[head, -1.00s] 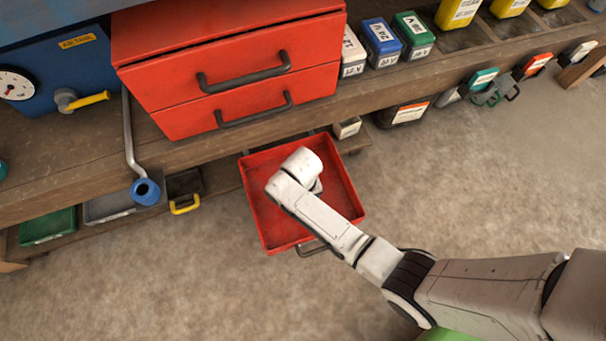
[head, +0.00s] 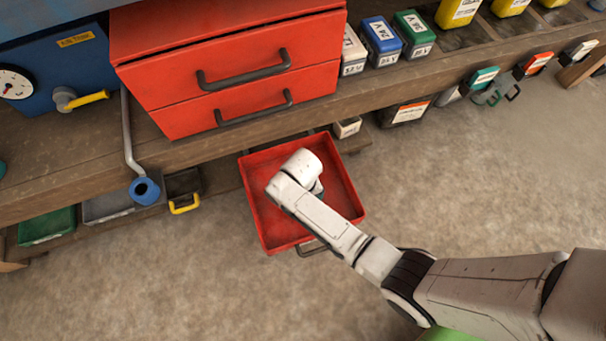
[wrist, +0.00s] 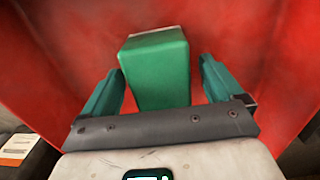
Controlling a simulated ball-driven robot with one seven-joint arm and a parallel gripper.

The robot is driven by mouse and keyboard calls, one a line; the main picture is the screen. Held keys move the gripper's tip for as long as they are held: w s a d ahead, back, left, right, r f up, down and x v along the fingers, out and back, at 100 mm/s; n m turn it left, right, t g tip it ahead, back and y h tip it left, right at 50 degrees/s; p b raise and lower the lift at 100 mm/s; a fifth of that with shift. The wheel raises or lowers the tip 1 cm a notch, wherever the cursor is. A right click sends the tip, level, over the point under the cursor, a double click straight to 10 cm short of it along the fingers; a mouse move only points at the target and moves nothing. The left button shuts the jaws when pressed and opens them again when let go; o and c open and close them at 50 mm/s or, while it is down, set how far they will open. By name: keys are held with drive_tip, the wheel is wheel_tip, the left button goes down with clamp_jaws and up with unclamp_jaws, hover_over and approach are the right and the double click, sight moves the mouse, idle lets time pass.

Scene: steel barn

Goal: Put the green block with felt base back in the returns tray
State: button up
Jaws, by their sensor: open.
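The green block (wrist: 158,72) shows in the wrist view, standing between the two teal fingers of my gripper (wrist: 160,80). The fingers are open, with a gap on each side of the block. Red surfaces of an open red drawer-like tray surround it. In the head view the red tray (head: 347,200) is pulled out below the bench, with a handle at its front. My wrist hangs over this tray and hides the block and my fingers there. I cannot see the block's felt base. I cannot tell whether this is the returns tray.
A red cabinet (head: 225,65) with two handled drawers sits on the bench (head: 95,165). Labelled blocks, such as a blue one (head: 381,42), stand right of it. A blue-ended lever (head: 144,190) hangs left of the tray. Open floor (head: 500,200) lies to the right.

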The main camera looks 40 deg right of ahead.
wheel_tip(320, 180, up, 13)
drive_tip(key=p, duration=0.7)
drive_tip(key=shift+w, duration=0.2)
drive_tip(key=shift+d+r, duration=0.1)
drive_tip(key=s+d+r+n, duration=0.1)
drive_tip(key=s+d+r, duration=0.2)
drive_tip(key=s+r, duration=0.3)
drive_tip(key=s+d+r+n+t, duration=0.1)
drive_tip(key=s+d+r+n, duration=0.1)
drive_tip(key=s+d+r, duration=0.2)
drive_tip(key=s+r, duration=0.3)
drive_tip(key=s, duration=0.4)
drive_tip(key=shift+d, duration=0.3)
